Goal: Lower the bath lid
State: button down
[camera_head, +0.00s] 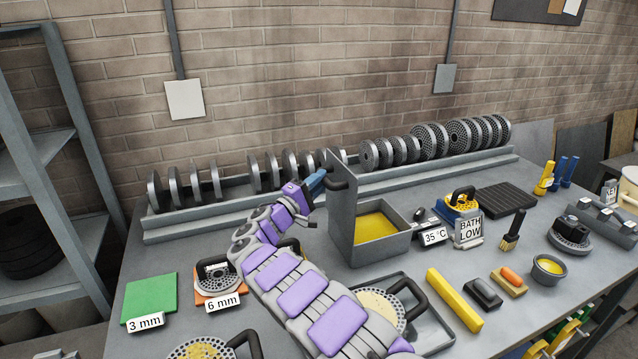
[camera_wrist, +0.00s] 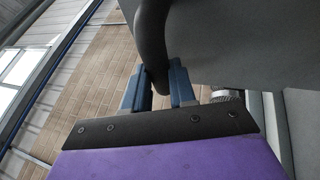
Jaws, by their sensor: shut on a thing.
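The bath (camera_head: 372,250) is a grey open box with yellow contents (camera_head: 377,226), standing at the middle of the bench. Its grey lid (camera_head: 343,208) stands raised, near upright, at the left side of the box. A dark curved handle (camera_head: 337,184) sits on the lid's left face. My gripper (camera_head: 322,180) reaches this handle from the left with blue fingers. In the wrist view the fingers of my gripper (camera_wrist: 160,90) are closed around the dark handle (camera_wrist: 152,45), with the grey lid panel (camera_wrist: 240,40) behind it.
Racks of dark perforated discs (camera_head: 435,145) line the back of the bench. A "35 °C" sign (camera_head: 433,236) and a "BATH LOW" tag (camera_head: 470,230) stand right of the bath. A tray (camera_head: 437,335) with a handled disc lies in front, beside a yellow bar (camera_head: 454,299).

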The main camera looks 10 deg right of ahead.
aim_at(340, 174)
jog(key=d+g+y, duration=0.1)
jog(key=d, duration=0.1)
jog(key=w+d+r+m+y+p, duration=0.1)
jog(key=d, duration=0.1)
jog(key=d+g+y, duration=0.1)
jog(key=d, duration=0.1)
jog(key=shift+w+d+r+m+g, duration=0.2)
jog(key=shift+w+d+m+g, duration=0.1)
jog(key=shift+w+m, duration=0.1)
jog(key=w+d+f+m+g+y+p, duration=0.1)
jog(key=w+d+f+g+y+p, duration=0.1)
jog(key=d+f+y+p, duration=0.3)
jog(key=w+d+f+m+g+y+p, duration=0.2)
jog(key=d+f+y+p, duration=0.3)
jog(key=d+p, duration=0.6)
notch_tip(340, 174, down, 2)
jog(key=shift+w+d+f+g+p, duration=0.25)
jog(key=shift+w+d+g+p, duration=0.1)
jog(key=shift+p, duration=0.75)
jog(key=c, duration=1.4)
grip_release()
jog(key=o, duration=0.5)
jog(key=shift+w+d+f, duration=0.1)
jog(key=shift+f, duration=0.05)
jog(key=shift+c, duration=0.2)
